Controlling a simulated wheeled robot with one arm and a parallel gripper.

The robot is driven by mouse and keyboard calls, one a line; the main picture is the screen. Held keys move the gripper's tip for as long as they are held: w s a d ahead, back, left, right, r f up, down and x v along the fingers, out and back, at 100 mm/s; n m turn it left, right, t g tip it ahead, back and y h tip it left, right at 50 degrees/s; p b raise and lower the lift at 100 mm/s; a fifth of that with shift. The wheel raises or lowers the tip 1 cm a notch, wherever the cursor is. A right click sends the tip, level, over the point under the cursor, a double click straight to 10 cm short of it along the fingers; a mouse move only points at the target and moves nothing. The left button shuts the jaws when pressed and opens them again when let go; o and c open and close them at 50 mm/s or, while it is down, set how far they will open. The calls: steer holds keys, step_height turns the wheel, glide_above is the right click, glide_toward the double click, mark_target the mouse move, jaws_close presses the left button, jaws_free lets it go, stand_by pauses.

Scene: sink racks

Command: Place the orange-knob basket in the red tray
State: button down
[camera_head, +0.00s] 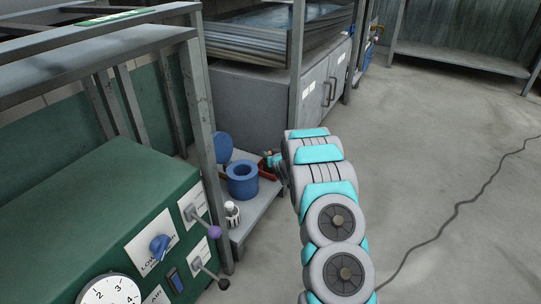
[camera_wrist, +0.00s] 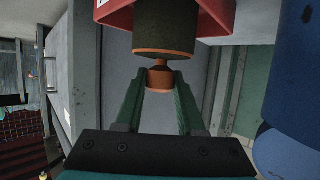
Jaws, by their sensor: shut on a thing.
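My gripper (camera_wrist: 159,82) is shut on the orange knob (camera_wrist: 160,77) of the basket in the wrist view. The basket (camera_wrist: 165,32) is a dark olive cylinder with an orange rim. The red tray (camera_wrist: 222,18) shows on both sides of the basket at the top of that view. In the head view my gripper (camera_head: 274,159) is at the grey shelf, beside the red tray (camera_head: 267,174). A small orange part of the knob (camera_head: 267,153) shows there. The basket's body is mostly hidden in the head view. I cannot tell whether it touches the tray floor.
A blue ring-shaped container (camera_head: 242,181) stands left of the tray on the low grey shelf (camera_head: 252,216), with a blue disc (camera_head: 221,147) behind it. A green machine (camera_head: 110,220) is at left. Open floor lies right.

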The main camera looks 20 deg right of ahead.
steer(key=c, duration=0.5)
jaws_free()
